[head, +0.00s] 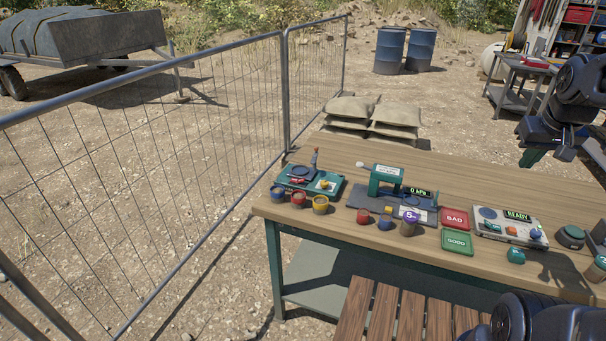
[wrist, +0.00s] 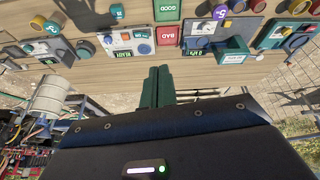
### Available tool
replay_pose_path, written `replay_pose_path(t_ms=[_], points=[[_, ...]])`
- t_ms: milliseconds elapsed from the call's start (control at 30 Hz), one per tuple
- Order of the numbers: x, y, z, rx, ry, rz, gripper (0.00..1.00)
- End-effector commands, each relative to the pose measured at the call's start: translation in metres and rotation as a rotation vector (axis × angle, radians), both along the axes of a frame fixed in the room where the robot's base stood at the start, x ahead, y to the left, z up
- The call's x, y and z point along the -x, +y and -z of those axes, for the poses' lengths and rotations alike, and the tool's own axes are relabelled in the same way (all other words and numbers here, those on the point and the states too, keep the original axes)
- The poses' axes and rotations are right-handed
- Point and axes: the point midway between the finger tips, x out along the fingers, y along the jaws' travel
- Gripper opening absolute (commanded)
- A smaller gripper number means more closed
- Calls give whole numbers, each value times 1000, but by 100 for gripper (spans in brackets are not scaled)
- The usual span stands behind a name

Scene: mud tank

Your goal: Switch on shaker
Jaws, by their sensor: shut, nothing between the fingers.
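No label in view reads "shaker", and I cannot tell for sure which device it is. A pale device with a lit READY display (head: 510,226) stands on the right half of the wooden bench, with a round dark disc and small orange and blue controls. It also shows upside down in the wrist view (wrist: 125,44). A grey device with a round dark top (head: 572,237) stands to its right. My gripper (head: 531,157) is above the bench's back right side, apart from the devices. In the wrist view its green fingers (wrist: 158,72) are together, with nothing between them.
A green press with a 0 kPa display (head: 386,179) stands mid-bench, and a green device with a lever (head: 310,179) at the left. Several small lidded pots stand along the front. A wire fence (head: 200,140) stands left.

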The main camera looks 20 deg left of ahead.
Motion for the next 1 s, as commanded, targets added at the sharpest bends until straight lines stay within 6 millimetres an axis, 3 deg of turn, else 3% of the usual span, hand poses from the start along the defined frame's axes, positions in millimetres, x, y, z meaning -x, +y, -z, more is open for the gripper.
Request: replay_pose_path(t_ms=[567,1000], points=[[-105,107,-9,81,36,-365,0],[-164,216,11,109,54,-648,0]])
